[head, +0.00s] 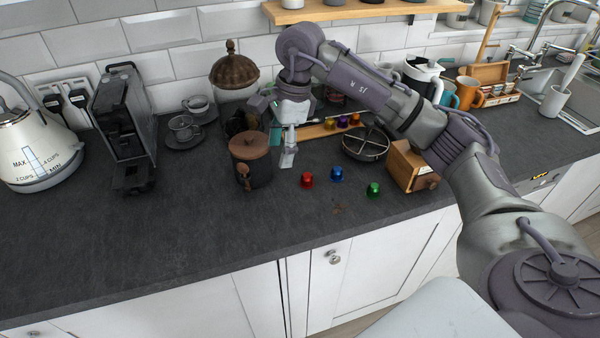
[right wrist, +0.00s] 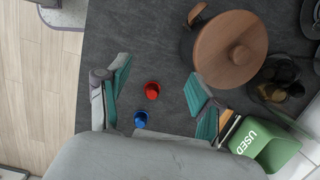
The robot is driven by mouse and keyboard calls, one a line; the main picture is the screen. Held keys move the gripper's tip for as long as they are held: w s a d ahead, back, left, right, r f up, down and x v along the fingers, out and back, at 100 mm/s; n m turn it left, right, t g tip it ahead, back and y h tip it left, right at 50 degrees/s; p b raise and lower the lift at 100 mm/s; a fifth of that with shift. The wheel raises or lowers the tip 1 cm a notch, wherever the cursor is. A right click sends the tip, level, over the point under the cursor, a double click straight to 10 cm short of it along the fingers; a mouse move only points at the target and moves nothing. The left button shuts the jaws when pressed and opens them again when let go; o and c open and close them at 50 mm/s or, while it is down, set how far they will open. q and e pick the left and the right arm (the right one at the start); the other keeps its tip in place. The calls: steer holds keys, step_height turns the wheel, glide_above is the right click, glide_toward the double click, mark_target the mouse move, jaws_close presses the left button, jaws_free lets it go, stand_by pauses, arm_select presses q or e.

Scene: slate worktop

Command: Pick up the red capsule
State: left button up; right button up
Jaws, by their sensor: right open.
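The red capsule (head: 307,180) stands on the dark worktop, just right of my right gripper (head: 287,150) in the head view. My right gripper is open and empty, held above the worktop and pointing down. In the right wrist view the red capsule (right wrist: 152,90) shows between the two spread teal-padded fingers (right wrist: 157,88), apart from both and below them. A blue capsule (head: 337,174) stands close beside the red one and also shows in the right wrist view (right wrist: 141,120). A green capsule (head: 374,189) stands farther right. My left gripper is not in view.
A dark canister with a wooden lid (head: 251,168) stands left of my right gripper. A round dark wire rack (head: 366,144) and a wooden box (head: 411,168) stand to the right. A green container marked USED (right wrist: 264,146) is near one finger. The front left worktop is clear.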

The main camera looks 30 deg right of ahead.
steer(key=d+r+h, duration=0.2)
steer(key=d, duration=0.4)
glide_above(307, 174)
steer(key=shift+m, duration=0.3)
step_height(307, 174, down, 8)
steer(key=shift+a+r+p, duration=0.1)
steer(key=shift+a+p, duration=0.05)
steer(key=shift+p, duration=0.25)
step_height(307, 174, down, 5)
steer(key=shift+s+r+p, duration=0.1)
steer(key=shift+r+p, duration=0.05)
steer(key=shift+p, duration=0.75)
steer(key=shift+f, duration=0.4)
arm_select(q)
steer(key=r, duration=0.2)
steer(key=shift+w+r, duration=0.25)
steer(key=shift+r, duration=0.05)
arm_select(e)
steer(key=shift+c, duration=0.2)
steer(key=c, duration=0.8)
